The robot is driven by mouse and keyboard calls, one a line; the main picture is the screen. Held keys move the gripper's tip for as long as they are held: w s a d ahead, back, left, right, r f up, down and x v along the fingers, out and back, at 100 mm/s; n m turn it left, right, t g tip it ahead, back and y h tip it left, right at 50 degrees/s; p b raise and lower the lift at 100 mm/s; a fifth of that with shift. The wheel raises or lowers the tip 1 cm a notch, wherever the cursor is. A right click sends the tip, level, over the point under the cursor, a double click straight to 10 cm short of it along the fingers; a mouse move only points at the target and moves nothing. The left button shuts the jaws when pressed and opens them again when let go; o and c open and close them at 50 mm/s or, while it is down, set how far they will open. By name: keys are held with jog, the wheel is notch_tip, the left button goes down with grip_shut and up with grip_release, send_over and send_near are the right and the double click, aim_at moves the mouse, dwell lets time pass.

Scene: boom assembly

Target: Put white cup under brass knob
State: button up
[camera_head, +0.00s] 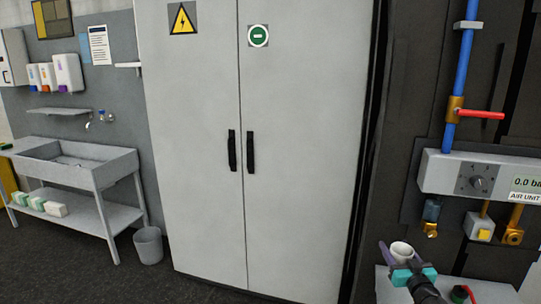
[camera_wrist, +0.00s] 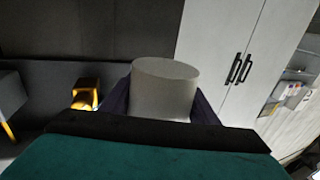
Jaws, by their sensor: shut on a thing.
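The white cup (camera_head: 402,249) is held between the fingers of my gripper (camera_head: 401,258) at the lower right of the head view. In the wrist view the cup (camera_wrist: 166,90) stands between the two dark fingers (camera_wrist: 164,105). In the head view its round rim faces up. A small brass knob (camera_head: 431,231) hangs below a dark blue bowl under the air unit. The cup is below and to the left of this knob in the picture, and apart from it. A larger brass fitting (camera_head: 514,236) is further right. A brass piece (camera_wrist: 85,94) shows left of the cup in the wrist view.
The air unit panel (camera_head: 473,171) is on the dark wall, with a blue pipe and red lever (camera_head: 481,115) above. A light shelf (camera_head: 492,291) lies below my gripper. A grey cabinet (camera_head: 300,150) fills the middle. A sink (camera_head: 75,160) and bin (camera_head: 148,246) stand left.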

jog(key=w+a+n+g+y+b, duration=0.15)
jog(key=a+n+y, duration=0.5)
jog(key=a, duration=1.05)
jog(key=s+a+f+n+g+y, duration=0.3)
jog(key=s+a+g+y, duration=0.3)
jog(key=a, duration=0.4)
jog(key=s+n+y, duration=0.1)
jog(key=y, duration=0.1)
jog(key=shift+a+f+n+y, duration=0.3)
jog(key=shift+f+n+y, duration=0.05)
jog(key=shift+s, duration=0.1)
